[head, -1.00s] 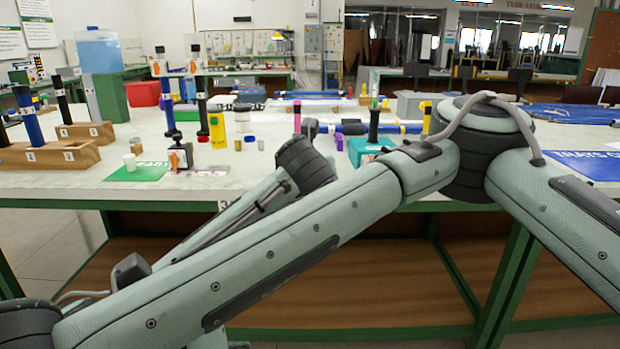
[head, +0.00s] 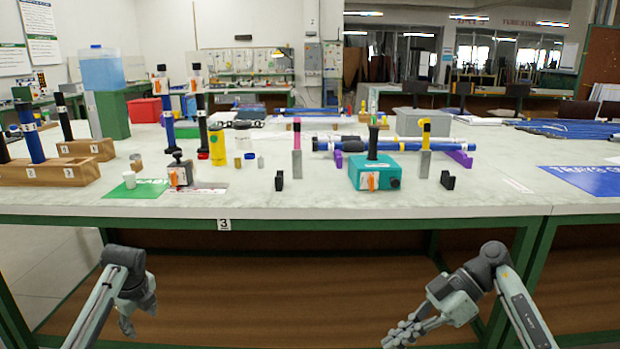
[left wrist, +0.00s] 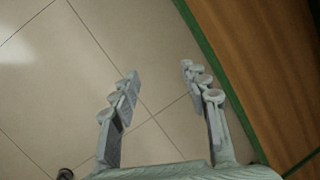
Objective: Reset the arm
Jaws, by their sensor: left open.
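My left gripper (head: 128,322) hangs low at the left, in front of the table and below its top. In the left wrist view, its two fingers (left wrist: 161,70) stand apart with only floor tiles between them, so it is open and empty. My right gripper (head: 402,334) is low at the right of centre in the head view, also in front of the table. Its fingers are small and near the bottom edge, and their opening is unclear. Both grippers are clear of the objects on the table.
The long table (head: 300,205) has a green front edge. On it are a wooden block (head: 45,174) with rods, a yellow bottle (head: 217,146), a teal box (head: 385,172), and a blue rod (head: 405,146) on supports. A green edge shows beside the left gripper.

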